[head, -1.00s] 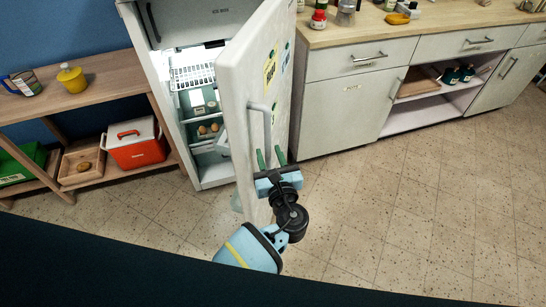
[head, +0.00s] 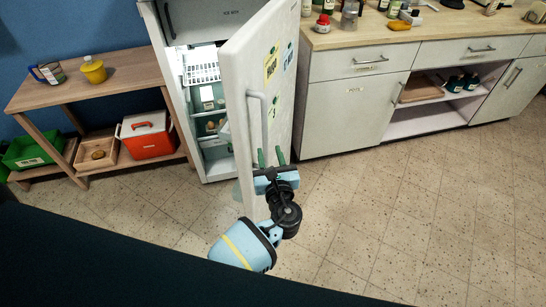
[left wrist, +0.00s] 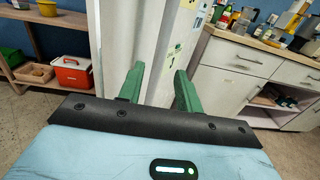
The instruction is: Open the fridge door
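The fridge (head: 205,20) stands at the back with its white door (head: 243,70) ajar and swung out toward me. The door carries a vertical grey handle (head: 264,112) and several paper notes. Shelves and some food show in the gap left of the door. My left gripper (head: 271,156) is just below the handle, in front of the door face. In the left wrist view its two green fingers (left wrist: 158,78) are spread apart with the white door panel beyond them. I cannot tell whether a finger touches the door. My right gripper is not in view.
A wooden shelf unit (head: 125,82) with a yellow pot (head: 93,71), a red cooler (head: 147,135) and a green crate (head: 30,152) stands left of the fridge. A counter (head: 430,32) with cabinets is on the right. The tiled floor (head: 400,220) in front is clear.

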